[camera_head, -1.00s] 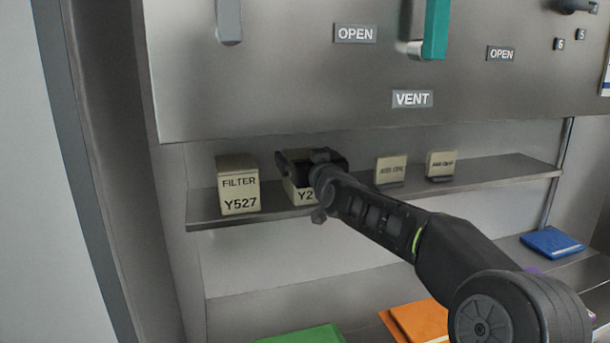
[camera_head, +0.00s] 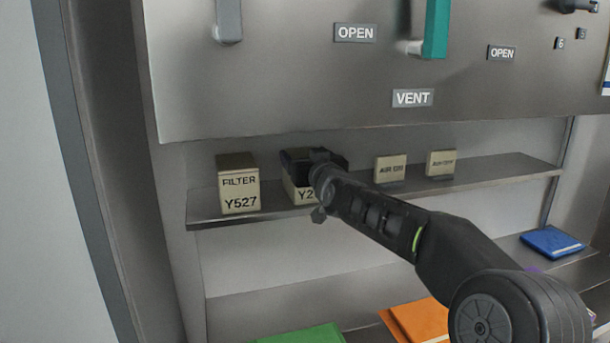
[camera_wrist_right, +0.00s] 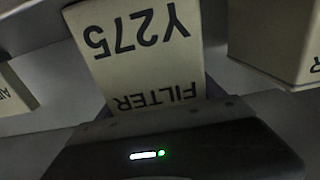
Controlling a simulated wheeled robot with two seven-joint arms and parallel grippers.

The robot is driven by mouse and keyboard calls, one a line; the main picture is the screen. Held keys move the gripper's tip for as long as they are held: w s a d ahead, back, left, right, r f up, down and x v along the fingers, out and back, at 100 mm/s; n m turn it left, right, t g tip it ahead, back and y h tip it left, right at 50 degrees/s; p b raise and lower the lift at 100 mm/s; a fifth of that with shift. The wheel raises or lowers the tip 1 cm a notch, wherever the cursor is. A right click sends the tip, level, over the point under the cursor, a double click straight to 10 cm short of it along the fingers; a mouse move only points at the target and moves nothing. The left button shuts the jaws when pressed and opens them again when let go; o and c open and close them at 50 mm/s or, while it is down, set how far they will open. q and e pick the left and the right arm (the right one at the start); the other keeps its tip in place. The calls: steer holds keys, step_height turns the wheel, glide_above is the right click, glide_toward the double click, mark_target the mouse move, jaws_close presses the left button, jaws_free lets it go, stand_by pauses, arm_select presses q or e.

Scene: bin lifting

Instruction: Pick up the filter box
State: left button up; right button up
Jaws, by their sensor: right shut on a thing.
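A cream filter box marked Y275 (camera_wrist_right: 137,50) shows upside down in the right wrist view, directly in front of my right gripper. In the head view this box (camera_head: 302,195) stands on the upper shelf, mostly hidden behind my right gripper (camera_head: 300,160). My right gripper is shut on the box; the fingertips are hard to make out. A second cream box, marked FILTER Y527 (camera_head: 239,187), stands to the left on the same shelf, apart from the gripper. My left gripper is not in view.
Two smaller cream boxes (camera_head: 390,169) (camera_head: 441,163) stand to the right on the shelf (camera_head: 490,172). A metal panel (camera_head: 300,90) with handles overhangs close above. Green (camera_head: 300,335), orange (camera_head: 415,320) and blue (camera_head: 552,241) flat items lie lower down.

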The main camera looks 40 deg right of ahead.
steer(key=c, duration=0.5)
steer(key=shift+r, duration=0.15)
steer(key=shift+c, duration=0.2)
steer(key=shift+s+a+r, duration=0.1)
steer(key=shift+s+r, duration=0.1)
steer(key=shift+r, duration=0.3)
step_height(320, 180, up, 6)
steer(key=p, duration=0.4)
steer(key=b+v, duration=0.3)
steer(key=v, duration=1.6)
steer(key=shift+s+a, duration=0.2)
steer(key=shift+s, duration=0.05)
steer(key=shift+f, duration=0.2)
